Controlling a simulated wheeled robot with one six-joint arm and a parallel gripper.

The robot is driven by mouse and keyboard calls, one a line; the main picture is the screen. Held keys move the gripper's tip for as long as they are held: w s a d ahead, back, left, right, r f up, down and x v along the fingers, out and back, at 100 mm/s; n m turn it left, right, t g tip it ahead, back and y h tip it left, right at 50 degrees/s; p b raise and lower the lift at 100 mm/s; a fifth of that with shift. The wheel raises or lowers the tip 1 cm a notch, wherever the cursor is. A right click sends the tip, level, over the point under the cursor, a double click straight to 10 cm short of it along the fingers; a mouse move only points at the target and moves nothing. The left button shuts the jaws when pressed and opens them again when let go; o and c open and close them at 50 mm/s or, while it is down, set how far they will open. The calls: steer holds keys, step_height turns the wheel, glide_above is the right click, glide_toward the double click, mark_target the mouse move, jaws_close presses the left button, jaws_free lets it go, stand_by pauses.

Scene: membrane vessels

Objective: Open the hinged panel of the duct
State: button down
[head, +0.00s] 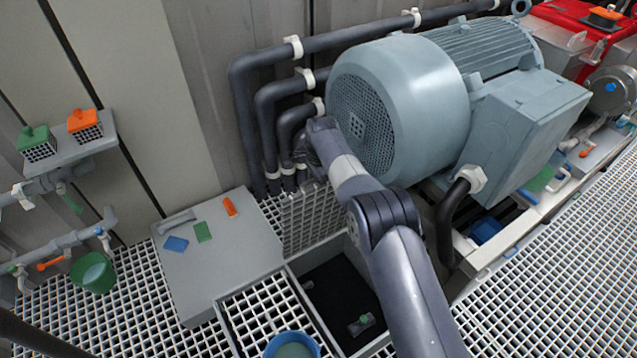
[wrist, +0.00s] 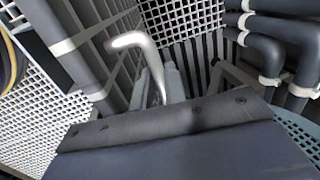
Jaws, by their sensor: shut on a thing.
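The duct (head: 291,277) is a pit in the grating floor with a pale rim. Its hinged panel (head: 312,222), a pale grating, stands about upright at the pit's far side, so the pit shows open and dark inside. My gripper is at the panel's top edge, mostly hidden by my own arm in the head view. In the wrist view my gripper (wrist: 162,88) is shut at the pale bent handle (wrist: 138,42), whose curved end sticks out to the left. The exact contact is hidden by the dark gripper body.
A large grey-blue motor (head: 400,100) stands close right of my arm. Dark pipes (head: 262,120) run behind the panel. A grey box (head: 215,260) with small coloured pieces is left of the pit. A blue bucket (head: 291,346) stands in front.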

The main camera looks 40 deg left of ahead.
steer(key=shift+w+a+f, duration=0.1)
steer(key=shift+w+a, duration=0.3)
steer(key=shift+w, duration=0.1)
stand_by(0.3)
steer(key=c, duration=1.6)
jaws_free()
steer(key=shift+w, duration=0.15)
steer(key=shift+o, duration=0.7)
steer(key=shift+a, duration=0.15)
steer(key=shift+s, duration=0.2)
step_height(320, 180, up, 11)
steer(key=d+p, duration=0.1)
steer(key=d, duration=0.1)
steer(key=shift+s+f, duration=0.15)
steer(key=shift+s, duration=0.2)
